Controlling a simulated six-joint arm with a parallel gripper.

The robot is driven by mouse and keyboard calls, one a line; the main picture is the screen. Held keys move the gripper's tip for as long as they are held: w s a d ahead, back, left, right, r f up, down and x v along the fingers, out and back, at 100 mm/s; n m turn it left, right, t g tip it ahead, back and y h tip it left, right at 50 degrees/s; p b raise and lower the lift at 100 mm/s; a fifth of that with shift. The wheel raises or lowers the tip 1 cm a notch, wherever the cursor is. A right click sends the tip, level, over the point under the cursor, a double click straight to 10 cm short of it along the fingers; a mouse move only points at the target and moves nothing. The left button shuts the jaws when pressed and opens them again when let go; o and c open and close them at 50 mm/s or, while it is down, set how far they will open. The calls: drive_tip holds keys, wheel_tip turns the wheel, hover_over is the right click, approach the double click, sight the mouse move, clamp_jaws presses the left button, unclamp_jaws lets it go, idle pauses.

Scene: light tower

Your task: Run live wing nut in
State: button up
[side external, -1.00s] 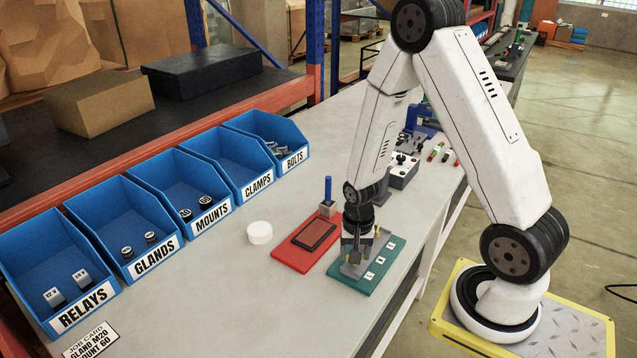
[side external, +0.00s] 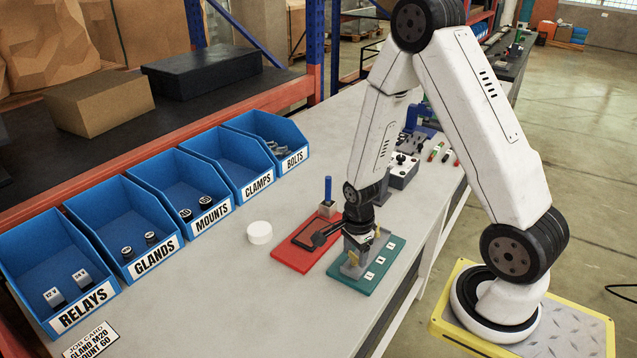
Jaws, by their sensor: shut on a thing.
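My gripper (side external: 357,250) points down over the green board (side external: 367,287), which carries a grey metal block or bracket (side external: 350,270) and several small white labels. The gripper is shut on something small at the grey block. The wing nut itself cannot be made out; the fingers and wrist hide it. A dark part of my wrist sticks out to the left, over the red tray.
The red tray (side external: 291,254) with a dark pad lies left of the green board. A blue-handled tool (side external: 328,190) stands behind it. A white round cap (side external: 259,233) is on the bench. Labelled blue bins (side external: 197,190) line the left. A grey box (side external: 402,172) stands behind.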

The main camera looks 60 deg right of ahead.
sight(355, 255)
drive_tip(key=m, duration=0.5)
drive_tip(key=shift+w+m, duration=0.1)
drive_tip(key=shift+m, duration=0.2)
drive_tip(key=m, duration=0.4)
drive_tip(key=shift+m, duration=0.4)
drive_tip(key=o, duration=1.3)
drive_tip(key=shift+r, duration=0.1)
drive_tip(key=shift+r, duration=3.85)
